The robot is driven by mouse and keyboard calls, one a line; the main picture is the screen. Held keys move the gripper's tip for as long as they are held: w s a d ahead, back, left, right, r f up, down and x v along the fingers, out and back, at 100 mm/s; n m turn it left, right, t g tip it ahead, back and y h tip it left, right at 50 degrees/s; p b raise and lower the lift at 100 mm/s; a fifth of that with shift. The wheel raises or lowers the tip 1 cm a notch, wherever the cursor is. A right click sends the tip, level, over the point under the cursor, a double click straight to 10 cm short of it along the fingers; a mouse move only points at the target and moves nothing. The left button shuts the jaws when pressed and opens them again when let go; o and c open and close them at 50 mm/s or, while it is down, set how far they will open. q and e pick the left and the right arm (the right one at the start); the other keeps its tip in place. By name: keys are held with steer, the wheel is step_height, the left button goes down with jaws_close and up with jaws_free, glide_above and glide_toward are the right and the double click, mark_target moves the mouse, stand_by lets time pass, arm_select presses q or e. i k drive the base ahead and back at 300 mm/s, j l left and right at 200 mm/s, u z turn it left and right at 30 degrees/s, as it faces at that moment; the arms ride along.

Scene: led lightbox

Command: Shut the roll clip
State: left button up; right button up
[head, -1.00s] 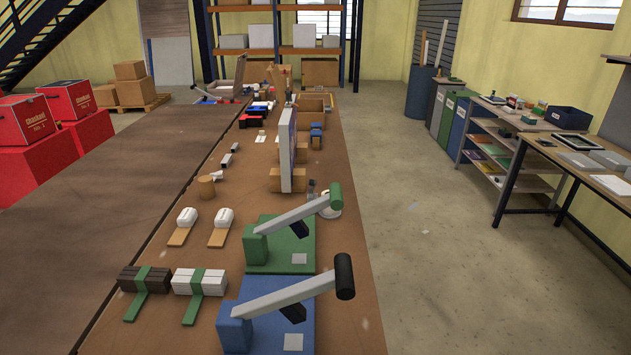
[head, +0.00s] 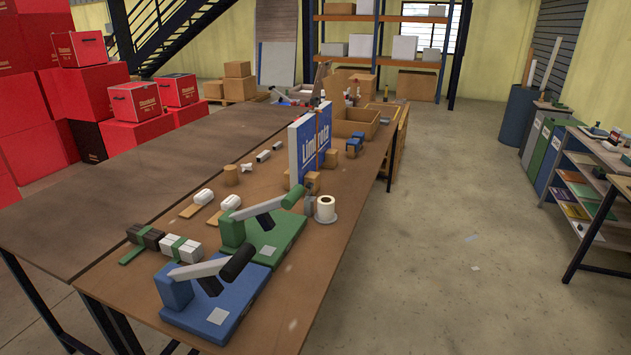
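A white roll (head: 326,207) stands upright on a round grey base near the right edge of the long brown table (head: 310,262). A small grey upright piece (head: 308,205) stands just left of the roll. It may be the roll clip, but it is too small to tell whether it is open or shut. Neither of my grippers is in view.
A green-based lever tool (head: 285,235) and a blue-based one (head: 225,312) stand at the table's near end. A blue-and-white sign panel (head: 309,140) stands upright between brown blocks (head: 313,181).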

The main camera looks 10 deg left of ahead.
mark_target(310, 185)
steer(key=i+l+u, duration=0.15)
steer(key=l, duration=0.2)
steer(key=i+l+u, duration=0.1)
steer(key=l, duration=0.2)
steer(key=i+l+u, duration=0.15)
steer(key=l, duration=0.25)
steer(key=i+l+u, duration=0.15)
steer(key=l, duration=0.2)
